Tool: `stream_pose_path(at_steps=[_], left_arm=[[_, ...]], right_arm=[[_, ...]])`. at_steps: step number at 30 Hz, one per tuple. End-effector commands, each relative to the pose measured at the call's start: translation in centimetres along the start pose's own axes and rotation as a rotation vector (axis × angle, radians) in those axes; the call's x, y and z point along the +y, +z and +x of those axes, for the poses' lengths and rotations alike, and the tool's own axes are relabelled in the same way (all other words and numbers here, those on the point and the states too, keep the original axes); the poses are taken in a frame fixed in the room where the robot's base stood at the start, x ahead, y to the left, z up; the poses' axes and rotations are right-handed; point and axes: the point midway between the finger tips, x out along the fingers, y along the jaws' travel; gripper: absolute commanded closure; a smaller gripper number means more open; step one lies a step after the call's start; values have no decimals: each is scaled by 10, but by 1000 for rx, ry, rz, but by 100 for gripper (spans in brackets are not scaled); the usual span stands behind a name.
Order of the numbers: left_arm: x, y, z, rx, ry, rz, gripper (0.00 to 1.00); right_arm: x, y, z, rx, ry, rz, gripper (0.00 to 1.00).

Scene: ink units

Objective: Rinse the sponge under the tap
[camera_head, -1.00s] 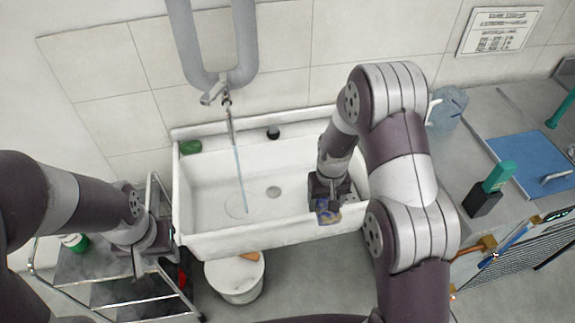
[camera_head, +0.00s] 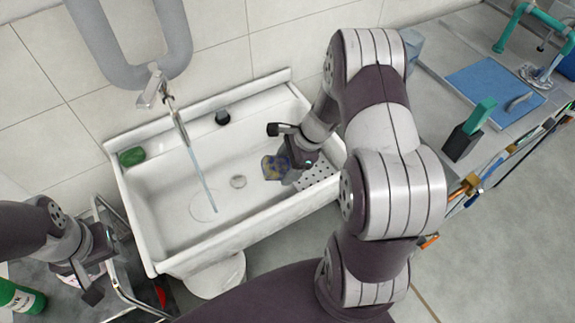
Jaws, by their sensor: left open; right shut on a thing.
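The sponge (camera_head: 274,168), blue and yellowish, is in my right gripper (camera_head: 288,160), which is shut on it over the right part of the white sink (camera_head: 165,200). The tap (camera_head: 155,88) is on the wall above the sink, and a thin bluish stream of water (camera_head: 200,172) falls from its spout into the basin, left of the sponge. The sponge is apart from the stream. My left gripper (camera_head: 98,275) is open and empty, left of the sink above a metal cart.
A green block (camera_head: 132,156) lies on the sink's back left corner and a dark round object (camera_head: 222,117) is on the back ledge. A perforated white plate (camera_head: 318,175) is at the sink's right. A green bottle (camera_head: 20,297) stands at lower left.

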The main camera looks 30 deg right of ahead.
Motion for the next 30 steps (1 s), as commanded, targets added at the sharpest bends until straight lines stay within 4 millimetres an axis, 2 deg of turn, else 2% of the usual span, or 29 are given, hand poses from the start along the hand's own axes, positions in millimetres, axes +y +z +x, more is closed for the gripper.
stream_pose_path(at_steps=[18,30], left_arm=[[0,3,28,0,0,0,49],[0,4,32,0,0,0,49]], right_arm=[[-8,74,64,0,4,-10,57],[-15,122,103,1,3,-9,57]])
